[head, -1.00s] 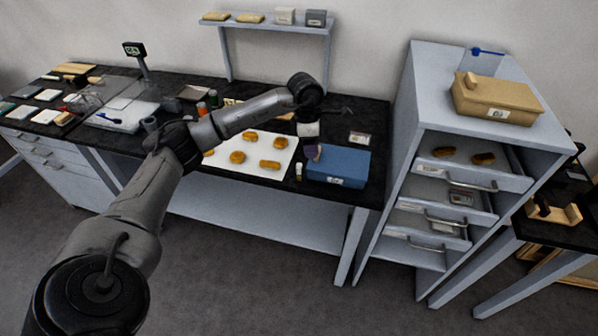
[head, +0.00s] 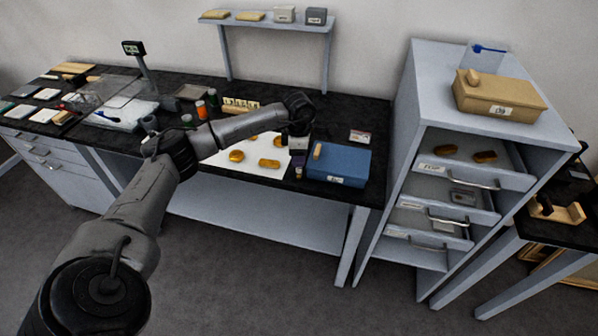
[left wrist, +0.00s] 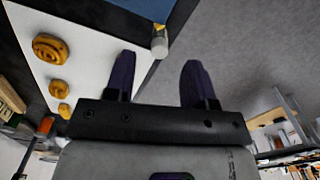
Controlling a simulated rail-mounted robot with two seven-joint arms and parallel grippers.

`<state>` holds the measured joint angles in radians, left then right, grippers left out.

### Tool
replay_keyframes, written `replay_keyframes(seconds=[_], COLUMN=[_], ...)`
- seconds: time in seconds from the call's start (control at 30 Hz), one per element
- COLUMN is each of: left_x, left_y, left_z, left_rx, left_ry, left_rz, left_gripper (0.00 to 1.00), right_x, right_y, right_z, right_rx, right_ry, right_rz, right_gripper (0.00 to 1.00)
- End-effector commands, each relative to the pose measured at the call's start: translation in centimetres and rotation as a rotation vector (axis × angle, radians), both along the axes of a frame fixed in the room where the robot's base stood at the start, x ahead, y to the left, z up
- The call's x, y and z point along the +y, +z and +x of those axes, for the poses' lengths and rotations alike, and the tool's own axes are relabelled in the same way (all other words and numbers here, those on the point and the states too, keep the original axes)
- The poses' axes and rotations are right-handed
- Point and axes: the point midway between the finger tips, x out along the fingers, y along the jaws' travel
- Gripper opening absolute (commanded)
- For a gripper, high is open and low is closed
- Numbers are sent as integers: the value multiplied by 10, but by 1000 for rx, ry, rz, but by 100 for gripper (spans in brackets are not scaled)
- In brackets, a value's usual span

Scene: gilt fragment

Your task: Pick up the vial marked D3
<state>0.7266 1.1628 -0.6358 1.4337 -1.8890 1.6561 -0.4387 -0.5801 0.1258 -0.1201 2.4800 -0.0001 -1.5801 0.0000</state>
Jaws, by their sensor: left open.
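A small vial (left wrist: 159,42) with a pale body and a yellow patch stands at the blue box's corner in the left wrist view; I cannot read any mark on it. In the head view the vial (head: 299,173) shows small, just below my left gripper (head: 299,160). In the left wrist view my left gripper (left wrist: 158,70) is open, its two dark fingers apart and empty. The vial appears beyond the fingertips, roughly in line with the gap between them. My right gripper is not in view.
The blue box (head: 338,164) stands close to the right of the vial. A white sheet (head: 225,158) with several gilt pieces lies to the left. A wooden rack (head: 240,104) and orange bottles (head: 201,109) stand behind my arm. A drawer cabinet (head: 405,140) stands right of the bench.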

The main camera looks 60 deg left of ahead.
Motion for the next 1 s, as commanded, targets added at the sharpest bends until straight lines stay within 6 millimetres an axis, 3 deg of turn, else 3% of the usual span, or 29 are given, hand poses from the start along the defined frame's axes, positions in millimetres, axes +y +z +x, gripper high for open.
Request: replay_keyframes(seconds=[0.4, 0.67, 1.0], left_x=[0, 0, 0], left_y=[-48, -49, -49], left_z=[2, 2, 2], left_rx=[1, 1, 0], left_ry=[1, 0, 0], left_rz=[-2, -1, 0], left_gripper=[50, 49, 16], right_x=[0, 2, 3], right_y=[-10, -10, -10], right_z=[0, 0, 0], right_rx=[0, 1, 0], right_ry=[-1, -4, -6], right_rz=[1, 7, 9], right_gripper=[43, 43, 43])
